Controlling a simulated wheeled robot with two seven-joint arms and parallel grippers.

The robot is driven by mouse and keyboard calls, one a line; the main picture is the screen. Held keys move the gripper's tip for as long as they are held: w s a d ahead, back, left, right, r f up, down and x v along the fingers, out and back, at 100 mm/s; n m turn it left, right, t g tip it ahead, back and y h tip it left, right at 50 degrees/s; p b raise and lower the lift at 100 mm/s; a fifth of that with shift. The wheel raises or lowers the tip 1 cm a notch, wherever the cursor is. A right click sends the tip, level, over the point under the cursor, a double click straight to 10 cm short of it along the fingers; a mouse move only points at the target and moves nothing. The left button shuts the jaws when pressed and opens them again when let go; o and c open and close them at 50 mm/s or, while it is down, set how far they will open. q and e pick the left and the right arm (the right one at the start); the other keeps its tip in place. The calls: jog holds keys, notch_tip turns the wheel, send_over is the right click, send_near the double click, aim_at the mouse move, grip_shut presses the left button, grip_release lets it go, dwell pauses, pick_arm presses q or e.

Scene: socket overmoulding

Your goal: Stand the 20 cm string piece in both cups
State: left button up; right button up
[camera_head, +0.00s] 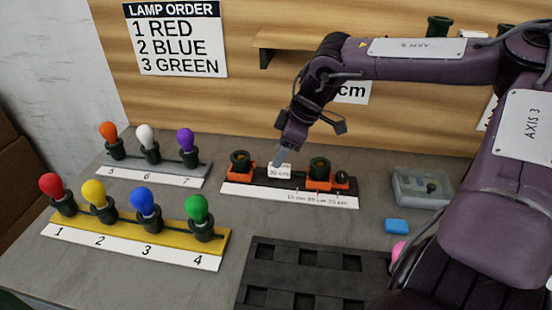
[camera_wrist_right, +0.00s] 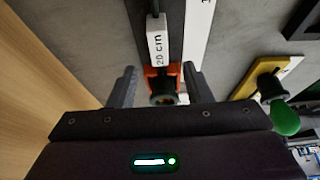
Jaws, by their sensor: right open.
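The 20 cm string piece shows as two dark green sockets, the left one (camera_head: 240,157) and the right one (camera_head: 319,165), with a white "20 cm" tag (camera_head: 279,171) between them. The sockets sit upright in the left orange cup (camera_head: 242,178) and the right orange cup (camera_head: 322,184) of the black fixture. My right gripper (camera_head: 278,160) is just above the fixture, between the cups. In the right wrist view its fingers (camera_wrist_right: 160,85) are open, apart on either side of one socket and orange cup (camera_wrist_right: 152,74). How deep the sockets sit is unclear. My left gripper is out of view.
A yellow lamp block (camera_head: 222,245) and a grey lamp block (camera_head: 205,172) with coloured bulbs stand left. A black slotted tray (camera_head: 250,285) lies in front. A clear box (camera_head: 420,200) and a blue block (camera_head: 396,226) lie right. A wall shelf (camera_head: 275,38) is behind.

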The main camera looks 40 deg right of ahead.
jog(key=shift+v, duration=1.25)
